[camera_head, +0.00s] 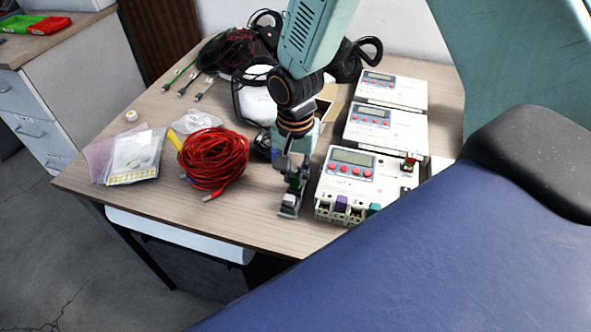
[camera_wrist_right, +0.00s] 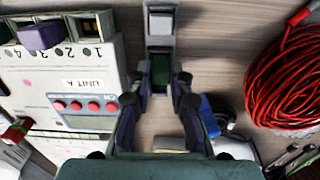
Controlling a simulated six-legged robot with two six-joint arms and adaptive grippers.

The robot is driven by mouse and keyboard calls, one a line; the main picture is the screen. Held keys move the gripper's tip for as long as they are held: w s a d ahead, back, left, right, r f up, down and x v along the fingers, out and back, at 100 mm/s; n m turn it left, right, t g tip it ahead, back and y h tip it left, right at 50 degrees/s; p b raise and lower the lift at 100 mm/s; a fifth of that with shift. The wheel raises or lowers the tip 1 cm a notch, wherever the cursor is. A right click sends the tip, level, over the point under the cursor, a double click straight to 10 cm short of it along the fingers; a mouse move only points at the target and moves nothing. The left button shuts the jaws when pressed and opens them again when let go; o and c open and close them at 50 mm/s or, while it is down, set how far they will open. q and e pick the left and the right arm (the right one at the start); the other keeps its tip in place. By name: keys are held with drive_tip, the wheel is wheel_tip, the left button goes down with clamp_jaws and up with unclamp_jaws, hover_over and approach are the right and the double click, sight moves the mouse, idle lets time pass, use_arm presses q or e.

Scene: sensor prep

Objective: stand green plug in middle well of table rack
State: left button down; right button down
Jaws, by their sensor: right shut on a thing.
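The green plug (camera_wrist_right: 159,70) is between the fingers of my right gripper (camera_wrist_right: 158,92), which is shut on it. In the head view my right gripper (camera_head: 293,182) points down with its tips just above or at the small grey table rack (camera_head: 288,211), left of the nearest white unit. The rack also shows in the wrist view (camera_wrist_right: 160,42), with a dark well visible beyond the plug. The plug is mostly hidden by the fingers, and I cannot tell whether its lower end is inside a well. My left gripper is not in view.
Three white units stand in a row on the right; the nearest unit (camera_head: 350,183) has a purple plug (camera_head: 341,203) in its front. A coil of red cable (camera_head: 212,160) lies left of my gripper. A bagged item (camera_head: 134,156) lies farther left. The table's front edge is close.

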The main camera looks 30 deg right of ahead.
drive_tip(key=shift+f+p, duration=0.3)
idle(0.9)
drive_tip(key=c, duration=1.1)
unclamp_jaws()
drive_tip(key=shift+c, duration=0.2)
drive_tip(key=shift+o, duration=0.2)
drive_tip(key=shift+o, duration=0.6)
drive_tip(key=shift+r+p, duration=3.55)
drive_tip(key=shift+p, duration=0.15)
